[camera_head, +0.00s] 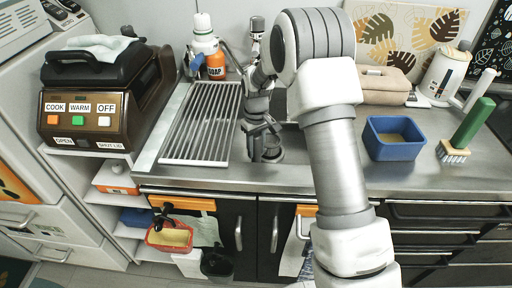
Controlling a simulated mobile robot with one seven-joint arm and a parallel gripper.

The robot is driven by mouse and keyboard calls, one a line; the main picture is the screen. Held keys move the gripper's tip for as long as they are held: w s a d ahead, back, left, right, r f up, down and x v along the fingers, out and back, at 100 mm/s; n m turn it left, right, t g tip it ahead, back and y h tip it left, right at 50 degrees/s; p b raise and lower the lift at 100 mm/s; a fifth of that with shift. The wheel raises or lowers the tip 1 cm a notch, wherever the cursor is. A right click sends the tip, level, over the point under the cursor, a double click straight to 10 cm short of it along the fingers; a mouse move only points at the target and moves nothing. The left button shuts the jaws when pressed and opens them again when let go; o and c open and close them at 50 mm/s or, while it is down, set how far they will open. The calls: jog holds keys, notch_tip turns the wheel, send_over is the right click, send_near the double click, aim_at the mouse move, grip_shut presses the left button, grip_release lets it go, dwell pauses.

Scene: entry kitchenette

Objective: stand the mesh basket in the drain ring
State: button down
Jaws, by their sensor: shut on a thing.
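My gripper (261,128) points down over the steel counter, just right of the ribbed drainer. It is shut on a small dark thing, which looks like the mesh basket (259,147) but is partly hidden by the fingers. The drain ring (272,158) shows as a dark round rim on the counter directly below and around the basket's lower end. I cannot tell whether the basket is inside the ring or just above it. The basket looks roughly upright.
A ribbed drainer (201,122) lies left of my gripper. A soap bottle (205,45) stands behind it. A brown cooker (100,100) stands at left.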

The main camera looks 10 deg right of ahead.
jog(key=shift+f+b, duration=0.5)
jog(key=shift+f, duration=0.4)
jog(key=shift+c, duration=2.3)
grip_release()
notch_tip(320, 180, up, 18)
jog(key=p, duration=0.3)
jog(key=shift+f+p, duration=0.25)
jog(key=shift+p, duration=0.15)
